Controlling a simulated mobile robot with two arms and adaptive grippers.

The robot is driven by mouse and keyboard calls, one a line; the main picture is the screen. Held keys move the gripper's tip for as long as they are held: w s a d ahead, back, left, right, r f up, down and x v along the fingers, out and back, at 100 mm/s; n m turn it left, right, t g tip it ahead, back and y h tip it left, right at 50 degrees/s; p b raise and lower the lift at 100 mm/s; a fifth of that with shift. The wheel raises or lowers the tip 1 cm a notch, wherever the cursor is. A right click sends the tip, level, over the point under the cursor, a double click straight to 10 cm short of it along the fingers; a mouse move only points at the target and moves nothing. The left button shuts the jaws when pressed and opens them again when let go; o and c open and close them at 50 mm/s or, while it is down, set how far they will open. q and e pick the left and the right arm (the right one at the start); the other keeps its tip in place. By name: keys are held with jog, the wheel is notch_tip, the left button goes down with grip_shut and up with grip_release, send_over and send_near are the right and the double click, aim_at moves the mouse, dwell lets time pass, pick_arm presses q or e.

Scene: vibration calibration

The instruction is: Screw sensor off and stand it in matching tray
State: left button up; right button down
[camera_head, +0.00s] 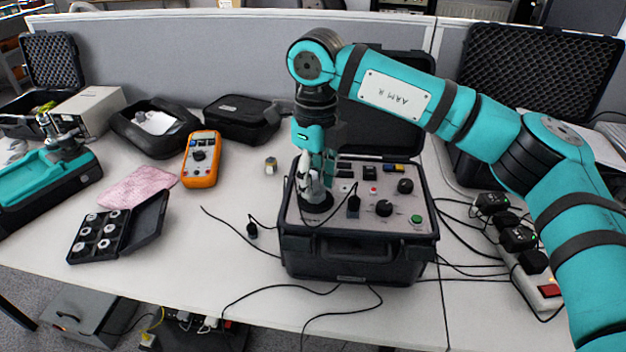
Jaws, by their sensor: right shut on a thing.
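My right gripper (316,188) points down over the round black mount (316,208) at the left of the calibrator's panel. Its jaws are shut on the sensor, which the fingers mostly hide. I cannot tell whether the sensor still touches the mount. The calibrator (350,270) is an open black case with knobs and a green button. A black tray (72,256) with several pale round pieces in its compartments lies open at the left, its lid folded to the right. My left gripper is not in view.
A teal device (40,180) stands far left. Loose cables cross the table front. A power strip (540,285) lies right.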

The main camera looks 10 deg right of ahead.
jog(key=shift+n, duration=0.3)
jog(key=shift+w+d, duration=0.1)
jog(key=shift+d, duration=0.15)
jog(key=shift+r, duration=0.45)
jog(key=shift+r+p, duration=1.35)
jog(key=shift+r, duration=0.3)
